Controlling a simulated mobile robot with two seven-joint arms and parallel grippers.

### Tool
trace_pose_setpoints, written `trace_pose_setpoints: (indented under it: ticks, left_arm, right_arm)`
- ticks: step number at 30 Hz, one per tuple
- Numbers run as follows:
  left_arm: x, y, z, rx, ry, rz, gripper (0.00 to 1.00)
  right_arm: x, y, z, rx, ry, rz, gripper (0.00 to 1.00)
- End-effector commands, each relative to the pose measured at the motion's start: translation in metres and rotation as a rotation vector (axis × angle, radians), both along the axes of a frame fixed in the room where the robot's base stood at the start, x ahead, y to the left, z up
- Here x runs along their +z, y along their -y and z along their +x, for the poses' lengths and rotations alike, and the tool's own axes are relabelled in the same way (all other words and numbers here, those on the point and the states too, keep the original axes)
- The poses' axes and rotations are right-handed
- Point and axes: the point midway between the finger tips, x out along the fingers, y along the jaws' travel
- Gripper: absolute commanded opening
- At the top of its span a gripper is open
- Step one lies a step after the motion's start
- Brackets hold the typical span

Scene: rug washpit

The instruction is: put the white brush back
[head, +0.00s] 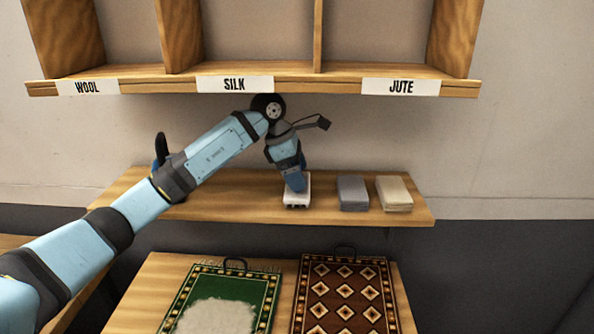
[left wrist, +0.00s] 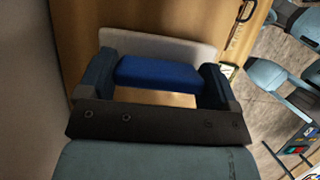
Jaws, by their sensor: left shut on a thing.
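The white brush (head: 296,202) is at the middle shelf, in line with a grey and a beige block. My left gripper (head: 295,182) points down onto it from above and hides its upper part. In the left wrist view, my left gripper (left wrist: 157,85) has its dark fingers on either side of a blue block (left wrist: 158,73), with a pale slab (left wrist: 160,45) just beyond it. The blue block looks like the brush's grip, and the gripper is shut on it. I cannot tell whether the brush touches the shelf. My right gripper is not in view.
A grey block (head: 352,193) and a beige block (head: 394,194) stand just right on the wooden shelf (head: 240,207). An upper rack labelled WOOL, SILK (head: 235,84) and JUTE hangs overhead. Green (head: 262,294) and brown (head: 345,295) patterned rugs lie below.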

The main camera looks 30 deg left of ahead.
Motion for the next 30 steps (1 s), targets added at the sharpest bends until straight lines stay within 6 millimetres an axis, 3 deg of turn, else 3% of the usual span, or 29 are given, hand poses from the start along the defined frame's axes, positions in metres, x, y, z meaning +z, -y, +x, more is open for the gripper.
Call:
trace_pose_setpoints:
  ticks: [5, 6, 8, 17, 20, 30]
  left_arm:
    - [-0.004, 0.0, 0.0, 0.0, 0.0, 0.0, 0.59]
    - [-0.004, 0.0, 0.0, 0.0, 0.0, 0.0, 0.87]
    - [-0.003, 0.0, 0.0, 0.0, 0.0, 0.0, 1.0]
    - [0.002, 0.0, 0.0, 0.0, 0.0, 0.0, 1.0]
    - [0.01, -0.005, -0.002, 0.002, 0.003, 0.002, 1.0]
    - [0.009, -0.073, -0.035, 0.004, -0.001, 0.003, 1.0]
  right_arm:
    - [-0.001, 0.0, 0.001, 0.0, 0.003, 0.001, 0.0]
    - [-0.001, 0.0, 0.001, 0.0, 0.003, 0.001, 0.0]
    - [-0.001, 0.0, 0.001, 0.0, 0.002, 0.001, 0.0]
    - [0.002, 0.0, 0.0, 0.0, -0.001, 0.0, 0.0]
    - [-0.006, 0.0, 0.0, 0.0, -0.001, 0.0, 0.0]
    - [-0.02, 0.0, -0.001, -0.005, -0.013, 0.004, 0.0]
